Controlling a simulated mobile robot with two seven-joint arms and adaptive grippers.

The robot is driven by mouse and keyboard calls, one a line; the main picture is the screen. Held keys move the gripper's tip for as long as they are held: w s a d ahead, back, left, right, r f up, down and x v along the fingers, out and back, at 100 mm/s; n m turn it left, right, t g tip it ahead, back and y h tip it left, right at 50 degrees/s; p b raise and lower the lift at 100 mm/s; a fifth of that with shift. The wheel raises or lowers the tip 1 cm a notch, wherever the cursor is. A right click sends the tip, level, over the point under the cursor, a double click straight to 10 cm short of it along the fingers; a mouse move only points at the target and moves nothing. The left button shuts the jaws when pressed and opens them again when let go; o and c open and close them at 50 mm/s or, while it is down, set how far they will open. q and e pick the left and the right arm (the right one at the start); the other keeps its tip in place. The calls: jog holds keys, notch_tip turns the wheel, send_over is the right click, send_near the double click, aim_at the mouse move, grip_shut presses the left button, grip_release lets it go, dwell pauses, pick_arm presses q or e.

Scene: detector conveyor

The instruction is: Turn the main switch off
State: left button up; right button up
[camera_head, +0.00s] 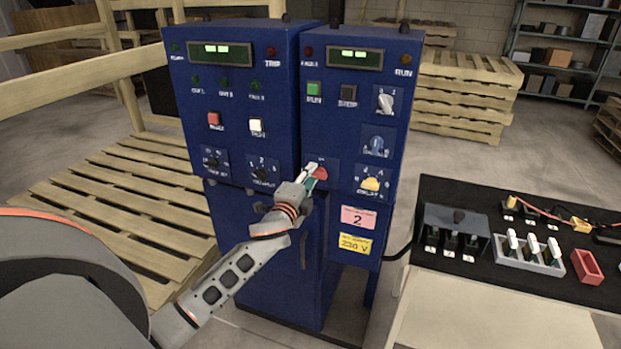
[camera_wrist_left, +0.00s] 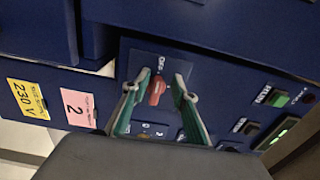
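The main switch, a red rotary knob (camera_head: 320,173), sits on the lower left of the right-hand blue cabinet's front. In the left wrist view the red knob (camera_wrist_left: 156,92) stands between my two fingers, with lettering that seems to read "OFF" beside it. My left gripper (camera_head: 310,176) is at the knob, partly covering it in the head view. In the wrist view the left gripper's (camera_wrist_left: 159,93) green-padded fingers are spread, one on each side of the knob, with a visible gap to it. My right gripper is in no view.
The cabinet carries a yellow knob (camera_head: 371,184), a grey selector (camera_head: 385,101), a green button (camera_head: 314,88) and a pink label (camera_head: 358,217) close by. A black-topped bench (camera_head: 470,190) with small parts stands at the right. Wooden pallets (camera_head: 130,190) lie at the left.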

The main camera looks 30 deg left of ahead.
pick_arm(q)
jog(key=shift+f, duration=0.15)
jog(key=shift+s+d, duration=0.1)
jog(key=shift+s, duration=0.1)
jog(key=v, duration=1.1)
jog(key=shift+s, duration=0.25)
